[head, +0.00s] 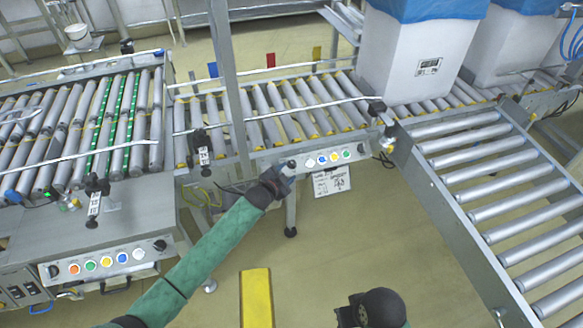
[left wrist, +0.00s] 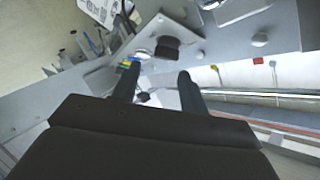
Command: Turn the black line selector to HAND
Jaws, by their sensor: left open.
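My left gripper (head: 288,168) is at the left end of the middle control panel (head: 335,155) and covers that end in the head view. In the left wrist view, its two dark fingers (left wrist: 158,72) are apart with nothing held between them. A black knob (left wrist: 167,48), which looks like the selector, stands on the grey panel just beyond the fingertips. I cannot read its position or labels, and I cannot tell whether a finger touches it. A dark part of my right arm shows at the bottom of the head view, with no fingers visible.
Coloured buttons (head: 322,160) run along the middle panel, with another black knob (head: 361,148) at its right end. A second button panel (head: 110,262) is at the lower left. Roller conveyors (head: 290,108) lie behind.

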